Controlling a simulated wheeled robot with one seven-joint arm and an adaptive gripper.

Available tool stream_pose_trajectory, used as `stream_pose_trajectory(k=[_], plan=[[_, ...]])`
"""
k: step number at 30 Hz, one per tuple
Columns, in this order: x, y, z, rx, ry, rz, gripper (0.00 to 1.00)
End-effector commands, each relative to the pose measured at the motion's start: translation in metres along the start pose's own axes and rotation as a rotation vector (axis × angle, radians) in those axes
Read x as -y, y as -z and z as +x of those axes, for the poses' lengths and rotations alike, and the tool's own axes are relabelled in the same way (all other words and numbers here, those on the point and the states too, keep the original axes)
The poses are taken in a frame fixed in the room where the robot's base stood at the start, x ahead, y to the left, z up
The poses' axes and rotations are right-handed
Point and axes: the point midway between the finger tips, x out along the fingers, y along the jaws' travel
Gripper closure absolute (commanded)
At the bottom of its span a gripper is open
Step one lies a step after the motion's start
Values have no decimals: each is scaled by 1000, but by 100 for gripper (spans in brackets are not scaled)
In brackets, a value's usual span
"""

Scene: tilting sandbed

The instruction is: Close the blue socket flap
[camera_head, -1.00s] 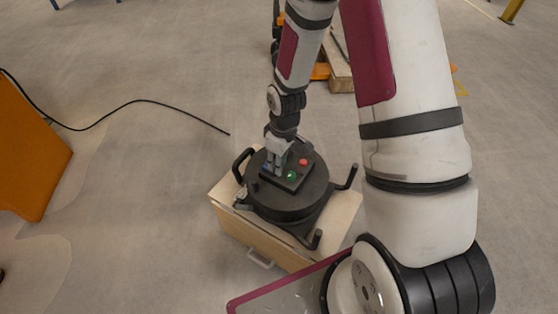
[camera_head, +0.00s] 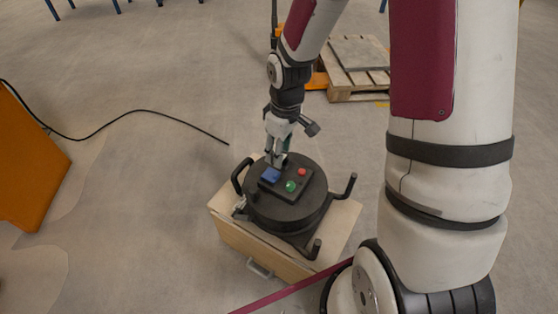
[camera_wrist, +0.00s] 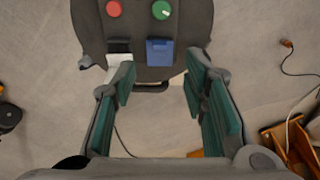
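A black round device (camera_head: 290,212) carries a panel with a blue socket flap (camera_head: 270,175), a red button (camera_head: 302,171) and a green knob (camera_head: 290,186). The flap looks roughly flat on the panel; I cannot tell whether it is fully shut. In the wrist view the flap (camera_wrist: 160,53) is a blue rectangle just beyond and between my fingertips. My gripper (camera_head: 275,158) is above the panel's far edge, near the flap. In the wrist view my gripper (camera_wrist: 161,75) is open and empty, its green-padded fingers apart. Contact with the flap is not visible.
The device stands on a wooden box (camera_head: 262,250) with black handles (camera_head: 345,187) sticking out. A black cable (camera_head: 150,108) lies on the floor at left, near an orange panel (camera_head: 30,165). A pallet (camera_head: 357,70) stands behind. The floor around is open.

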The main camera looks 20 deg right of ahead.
Motion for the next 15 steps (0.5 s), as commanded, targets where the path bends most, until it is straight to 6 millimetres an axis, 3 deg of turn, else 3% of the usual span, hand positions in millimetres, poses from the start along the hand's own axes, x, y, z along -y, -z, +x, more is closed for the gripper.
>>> stream_pose_trajectory(k=[6, 15], plan=[[0, 0, -21, -1, -1, 0, 60], [0, 0, -24, 0, 0, 0, 60]])
